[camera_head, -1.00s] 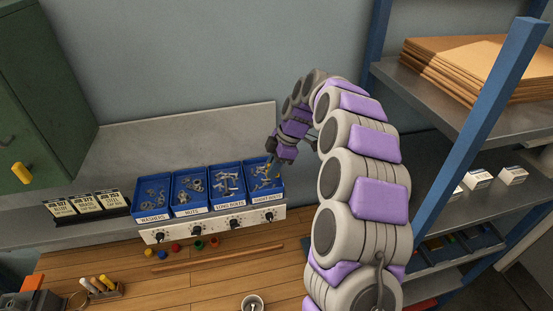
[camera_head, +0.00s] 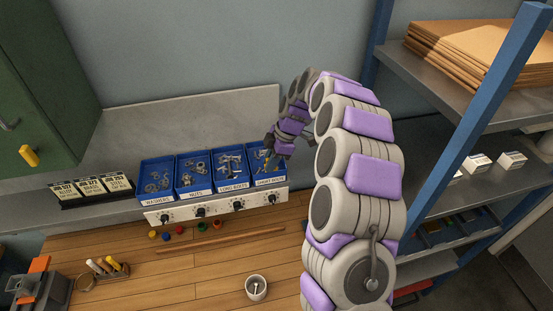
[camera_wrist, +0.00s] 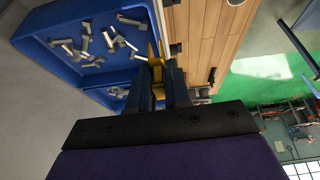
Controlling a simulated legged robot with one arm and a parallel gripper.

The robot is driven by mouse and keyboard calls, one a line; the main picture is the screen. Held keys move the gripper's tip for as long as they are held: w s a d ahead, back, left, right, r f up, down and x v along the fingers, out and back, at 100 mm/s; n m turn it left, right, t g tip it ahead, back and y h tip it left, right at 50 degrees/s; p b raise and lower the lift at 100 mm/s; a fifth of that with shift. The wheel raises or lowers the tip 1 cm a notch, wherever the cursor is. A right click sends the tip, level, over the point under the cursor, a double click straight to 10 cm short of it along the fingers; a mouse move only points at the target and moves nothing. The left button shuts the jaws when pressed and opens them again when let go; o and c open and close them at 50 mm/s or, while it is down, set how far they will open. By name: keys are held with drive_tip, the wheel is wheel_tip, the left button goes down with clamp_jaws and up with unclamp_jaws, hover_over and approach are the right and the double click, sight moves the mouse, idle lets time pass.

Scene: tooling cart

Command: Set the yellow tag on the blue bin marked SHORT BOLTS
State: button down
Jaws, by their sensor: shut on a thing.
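The blue bin marked SHORT BOLTS (camera_head: 281,166) is the rightmost of the row of bins and holds loose bolts. In the wrist view my gripper (camera_wrist: 168,75) is shut on the yellow tag (camera_wrist: 155,62), which sticks out beyond the fingertips. The tag is at the rim of a blue bin (camera_wrist: 60,66) holding bolts. Whether the tag touches the rim cannot be told. The tag also shows as a small yellow patch in the head view (camera_head: 267,156).
Bins marked WASHERS (camera_head: 157,161), NUTS and LONG BOLTS stand to the left. A white panel with black knobs (camera_head: 219,207) runs below them. A blue-posted shelf (camera_head: 481,130) stands close on the right. A white cup (camera_head: 256,289) is on the wooden bench.

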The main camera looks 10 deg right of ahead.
drive_tip(key=shift+a, duration=1.05)
drive_tip(key=shift+d+b, duration=0.5)
drive_tip(key=shift+d, duration=1.65)
drive_tip(key=shift+a, duration=1.1)
drive_tip(key=shift+d+b, duration=0.3)
drive_tip(key=shift+d, duration=0.95)
drive_tip(key=shift+s+a, duration=0.1)
drive_tip(key=shift+a, duration=1.65)
drive_tip(key=shift+d+b, duration=0.4)
drive_tip(key=shift+d, duration=0.3)
drive_tip(key=shift+a+f, duration=0.2)
drive_tip(key=shift+a, duration=0.7)
drive_tip(key=shift+d+f+b, duration=0.2)
drive_tip(key=shift+d+b, duration=0.4)
drive_tip(key=shift+b, duration=0.05)
